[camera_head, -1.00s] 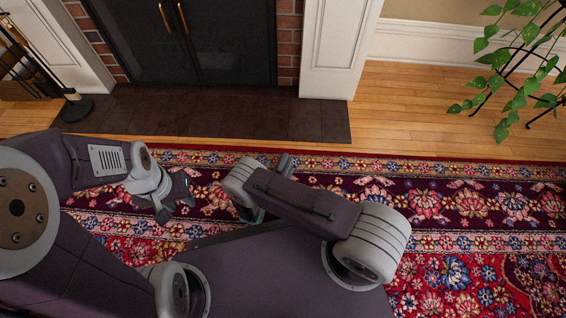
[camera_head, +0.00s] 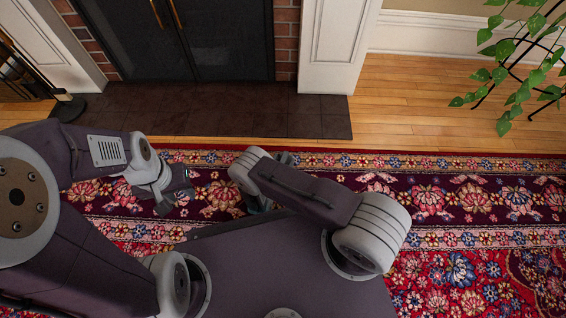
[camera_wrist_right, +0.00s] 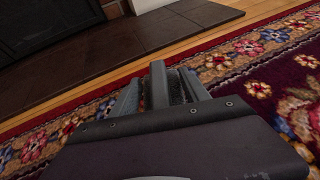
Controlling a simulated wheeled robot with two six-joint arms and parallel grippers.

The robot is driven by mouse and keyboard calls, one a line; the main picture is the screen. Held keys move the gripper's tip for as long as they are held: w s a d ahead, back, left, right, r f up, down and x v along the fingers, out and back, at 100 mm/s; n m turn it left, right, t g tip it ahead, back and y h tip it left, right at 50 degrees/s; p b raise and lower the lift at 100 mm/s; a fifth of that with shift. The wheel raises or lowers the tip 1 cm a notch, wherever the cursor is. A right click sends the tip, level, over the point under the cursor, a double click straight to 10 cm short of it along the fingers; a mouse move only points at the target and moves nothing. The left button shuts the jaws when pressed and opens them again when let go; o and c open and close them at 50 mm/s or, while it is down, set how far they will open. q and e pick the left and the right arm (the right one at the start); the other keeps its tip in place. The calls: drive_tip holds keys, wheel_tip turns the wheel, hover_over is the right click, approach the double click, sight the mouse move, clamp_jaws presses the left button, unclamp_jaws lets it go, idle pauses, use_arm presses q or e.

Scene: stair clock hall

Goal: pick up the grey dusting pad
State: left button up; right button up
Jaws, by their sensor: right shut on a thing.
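My right gripper (camera_wrist_right: 160,92) shows in the right wrist view with its fingers shut on a narrow grey piece (camera_wrist_right: 158,82), which I take to be the grey dusting pad. Most of it is hidden between the fingers. The gripper is over the patterned rug, with the dark hearth beyond it. In the head view my right gripper is mostly hidden under its own wrist, and the pad cannot be made out there. My left gripper (camera_head: 177,195) is over the rug at the left, its fingers apart and nothing seen between them.
A red floral rug (camera_head: 470,215) covers the floor in front of me. Beyond it are bare wood boards (camera_head: 430,110), a dark hearth slab (camera_head: 220,112) and a black fireplace (camera_head: 190,40). A leafy plant (camera_head: 515,75) stands at the far right, and fire tools (camera_head: 68,106) at the far left.

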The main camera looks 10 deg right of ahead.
sight(284, 159)
drive_tip(key=shift+r+p, duration=0.55)
drive_tip(key=shift+r, duration=0.05)
drive_tip(key=r+p, duration=0.2)
drive_tip(key=r, duration=0.1)
drive_tip(key=r+p, duration=0.1)
drive_tip(key=p, duration=0.1)
drive_tip(key=shift+w+d+r, duration=0.1)
drive_tip(key=shift+d+r, duration=0.05)
drive_tip(key=shift+d, duration=0.1)
drive_tip(key=w+d+r+p, duration=0.5)
drive_tip(key=d+p, duration=0.1)
drive_tip(key=d, duration=0.3)
drive_tip(key=shift+w+d+r+p, duration=0.2)
drive_tip(key=shift+d+r+p, duration=0.15)
